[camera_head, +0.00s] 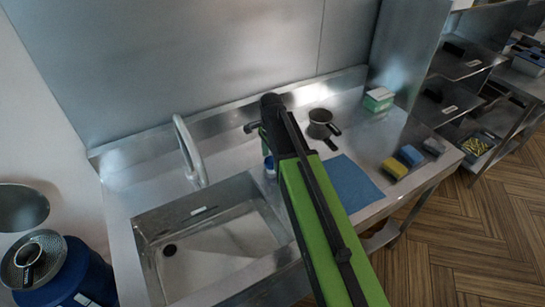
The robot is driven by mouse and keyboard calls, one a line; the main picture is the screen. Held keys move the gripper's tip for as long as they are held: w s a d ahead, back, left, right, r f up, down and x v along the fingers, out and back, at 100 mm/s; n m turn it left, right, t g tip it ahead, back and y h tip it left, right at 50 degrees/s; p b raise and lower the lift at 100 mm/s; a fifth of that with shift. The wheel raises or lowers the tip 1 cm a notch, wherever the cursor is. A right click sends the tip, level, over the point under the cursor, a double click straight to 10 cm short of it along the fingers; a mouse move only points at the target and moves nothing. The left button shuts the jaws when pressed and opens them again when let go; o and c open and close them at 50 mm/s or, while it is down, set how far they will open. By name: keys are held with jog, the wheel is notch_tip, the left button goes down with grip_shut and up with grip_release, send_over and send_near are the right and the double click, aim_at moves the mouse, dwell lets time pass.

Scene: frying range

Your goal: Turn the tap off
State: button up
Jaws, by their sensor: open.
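The tap (187,147) is a curved metal spout at the back left of the steel counter, behind the sink basin (215,250). I cannot make out its handle, and no water stream is clear to see. My green arm reaches in from the bottom right across the counter. My gripper (250,127) is at its far end, near the back wall, to the right of the tap and clear of it. It is small and partly hidden by the dark wrist; it is open and nothing shows in it.
A small dark pan (320,124), a blue cloth (352,183), a green-and-white box (378,99) and sponges (395,168) lie right of my arm. A blue-and-white item (269,166) is beside it. A blue barrel (88,282) stands at lower left. The counter around the tap is clear.

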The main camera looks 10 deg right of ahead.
aim_at(271, 160)
notch_tip(271, 160, up, 17)
jog(key=p, duration=1.6)
jog(key=shift+p, duration=0.3)
